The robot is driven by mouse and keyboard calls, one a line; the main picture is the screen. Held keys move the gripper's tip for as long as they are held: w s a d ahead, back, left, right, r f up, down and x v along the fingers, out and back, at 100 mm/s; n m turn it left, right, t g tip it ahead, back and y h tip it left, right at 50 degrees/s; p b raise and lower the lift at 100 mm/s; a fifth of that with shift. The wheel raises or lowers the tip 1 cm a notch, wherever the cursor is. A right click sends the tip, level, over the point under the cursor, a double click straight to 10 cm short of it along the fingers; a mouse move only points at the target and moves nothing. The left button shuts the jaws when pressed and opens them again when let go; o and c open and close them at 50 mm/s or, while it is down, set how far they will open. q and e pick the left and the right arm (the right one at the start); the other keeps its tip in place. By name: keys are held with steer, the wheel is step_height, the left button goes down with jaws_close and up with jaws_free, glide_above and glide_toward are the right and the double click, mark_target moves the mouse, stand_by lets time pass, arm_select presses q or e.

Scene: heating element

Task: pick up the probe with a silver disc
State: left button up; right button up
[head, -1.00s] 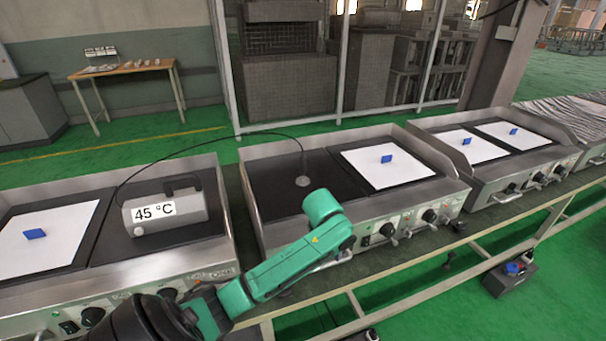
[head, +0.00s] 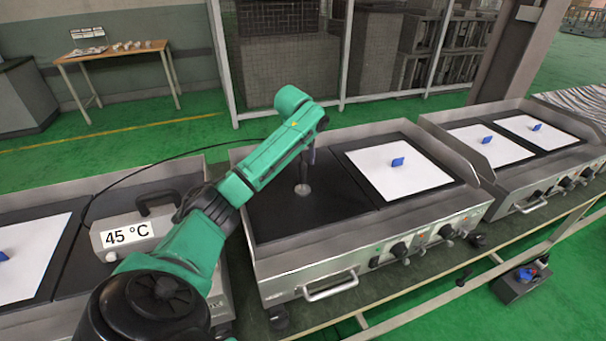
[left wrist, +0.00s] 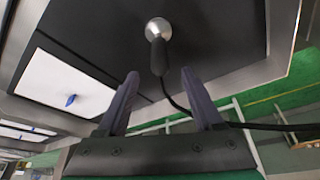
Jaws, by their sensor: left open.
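The probe has a silver disc (left wrist: 158,29) and a dark handle (left wrist: 159,58) with a black cable. In the left wrist view the disc rests on the dark hot plate, beyond my open left gripper (left wrist: 159,82). The probe is between the lines of the two fingers but apart from them. In the head view the disc (head: 302,189) shows on the left half of the middle griddle, under my left arm. My gripper (head: 308,163) is above it, largely hidden by the wrist. My right gripper is not in view.
The grey 45 °C readout box (head: 130,232) stands on the left griddle, partly behind my arm. The middle griddle (head: 385,225) has raised metal walls. A white sheet (head: 385,178) with a blue piece (head: 397,162) covers its right half. Another griddle (head: 520,185) stands to the right.

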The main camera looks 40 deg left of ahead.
mark_target(302, 168)
arm_select(q)
steer(key=f, duration=0.3)
steer(key=shift+w+f+p, duration=0.1)
steer(key=shift+w+p, duration=0.1)
steer(key=shift+p, duration=0.1)
steer(key=shift+x, duration=1)
steer(key=x, duration=0.5)
steer(key=shift+w+a+f, duration=0.15)
steer(key=shift+a, duration=0.1)
steer(key=shift+w+a+f, duration=0.15)
steer(key=shift+w+f, duration=0.05)
steer(key=shift+f, duration=0.25)
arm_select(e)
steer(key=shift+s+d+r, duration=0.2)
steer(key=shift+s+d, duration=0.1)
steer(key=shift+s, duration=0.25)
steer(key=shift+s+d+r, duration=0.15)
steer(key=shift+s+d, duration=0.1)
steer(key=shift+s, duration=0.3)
arm_select(q)
steer(key=c, duration=1)
jaws_close()
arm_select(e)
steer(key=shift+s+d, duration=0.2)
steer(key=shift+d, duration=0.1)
